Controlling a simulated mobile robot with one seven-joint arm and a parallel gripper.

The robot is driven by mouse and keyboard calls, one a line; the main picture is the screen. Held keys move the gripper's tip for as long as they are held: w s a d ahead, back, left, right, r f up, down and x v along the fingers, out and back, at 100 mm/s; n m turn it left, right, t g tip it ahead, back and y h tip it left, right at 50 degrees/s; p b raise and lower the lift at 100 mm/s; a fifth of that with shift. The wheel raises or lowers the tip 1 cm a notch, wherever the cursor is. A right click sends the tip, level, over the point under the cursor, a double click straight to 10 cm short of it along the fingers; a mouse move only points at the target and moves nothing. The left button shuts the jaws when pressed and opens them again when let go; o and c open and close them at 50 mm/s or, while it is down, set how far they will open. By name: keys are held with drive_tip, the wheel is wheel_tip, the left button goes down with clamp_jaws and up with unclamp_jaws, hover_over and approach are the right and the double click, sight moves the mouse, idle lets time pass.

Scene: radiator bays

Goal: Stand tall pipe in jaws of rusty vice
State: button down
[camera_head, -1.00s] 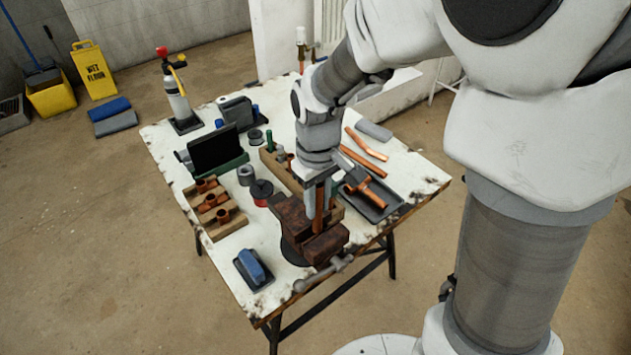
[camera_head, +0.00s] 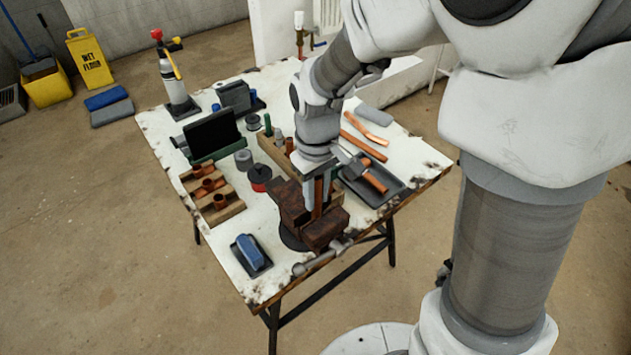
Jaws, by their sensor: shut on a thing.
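The rusty vice (camera_head: 325,229) is dark reddish brown and stands at the front right edge of the white workbench. Its handle bar sticks out over the edge. My gripper (camera_head: 319,194) points down over the vice and is shut on an upright copper pipe (camera_head: 317,204). The pipe's lower part is between the two jaw blocks. Its bottom end is hidden, and I cannot tell whether it rests on anything or touches the jaws. The fingers and wrist hide part of the pipe.
Left are a wooden block with copper fittings (camera_head: 211,186), a red-and-black spool (camera_head: 259,178) and a blue brush (camera_head: 250,252). Copper pipes (camera_head: 364,146) lie behind.

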sight(317, 178)
drive_tip(key=shift+f+b, duration=0.75)
drive_tip(key=shift+f, duration=0.4)
drive_tip(key=c, duration=0.6)
unclamp_jaws()
drive_tip(key=shift+r+p, duration=2.95)
drive_tip(key=shift+r, duration=0.65)
